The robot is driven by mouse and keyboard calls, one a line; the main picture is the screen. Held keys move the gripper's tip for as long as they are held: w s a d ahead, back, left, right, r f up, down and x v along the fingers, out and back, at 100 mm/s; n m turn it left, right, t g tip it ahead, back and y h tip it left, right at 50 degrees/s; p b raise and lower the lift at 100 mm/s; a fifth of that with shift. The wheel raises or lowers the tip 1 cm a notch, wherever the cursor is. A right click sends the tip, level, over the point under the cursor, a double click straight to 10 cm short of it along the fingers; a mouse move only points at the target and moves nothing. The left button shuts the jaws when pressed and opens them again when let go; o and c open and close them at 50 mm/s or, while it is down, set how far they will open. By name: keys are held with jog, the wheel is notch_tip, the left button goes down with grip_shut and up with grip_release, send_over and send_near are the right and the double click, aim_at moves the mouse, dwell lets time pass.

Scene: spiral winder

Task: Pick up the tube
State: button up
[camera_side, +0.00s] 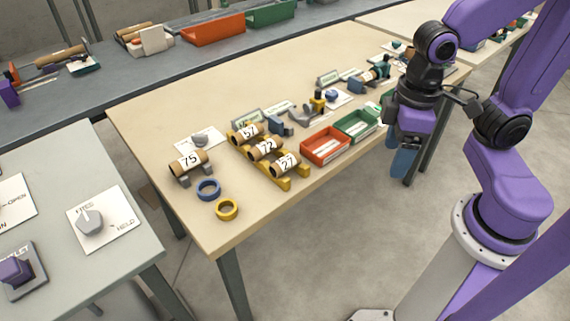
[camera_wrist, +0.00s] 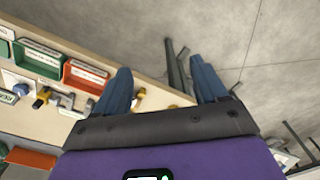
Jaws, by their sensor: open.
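Several brown cardboard tubes with number labels lie on the wooden table. Tube 57 (camera_side: 245,133), tube 72 (camera_side: 263,148) and tube 27 (camera_side: 286,165) rest in a row on a yellow rack (camera_side: 301,180). Tube 75 (camera_side: 188,162) rests apart, on a grey stand to their left. My gripper (camera_side: 403,168) hangs beyond the table's right edge, far from the tubes. In the wrist view my gripper (camera_wrist: 163,82) shows two blue fingers spread apart, with nothing between them but floor, table edge and table legs behind. No tube shows clearly there.
A red bin (camera_side: 325,146) and a green bin (camera_side: 357,125) stand between my gripper and the tubes. A blue ring (camera_side: 208,189) and a yellow ring (camera_side: 227,209) lie near the front corner. The table's (camera_side: 170,100) far left part is clear.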

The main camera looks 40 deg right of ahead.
jog(key=w+a+m, duration=0.4)
jog(key=w+m, duration=0.9)
jog(key=m, duration=1.3)
send_near(285, 159)
jog(key=f, duration=0.5)
jog(key=shift+s+a+f, duration=0.1)
jog(key=shift+s+f, duration=0.05)
jog(key=shift+s, duration=0.25)
jog(key=shift+w+f, duration=0.2)
jog(key=shift+f, duration=1.1)
jog(key=shift+w+f, duration=0.25)
jog(key=shift+f, duration=1.1)
jog(key=c, duration=1.1)
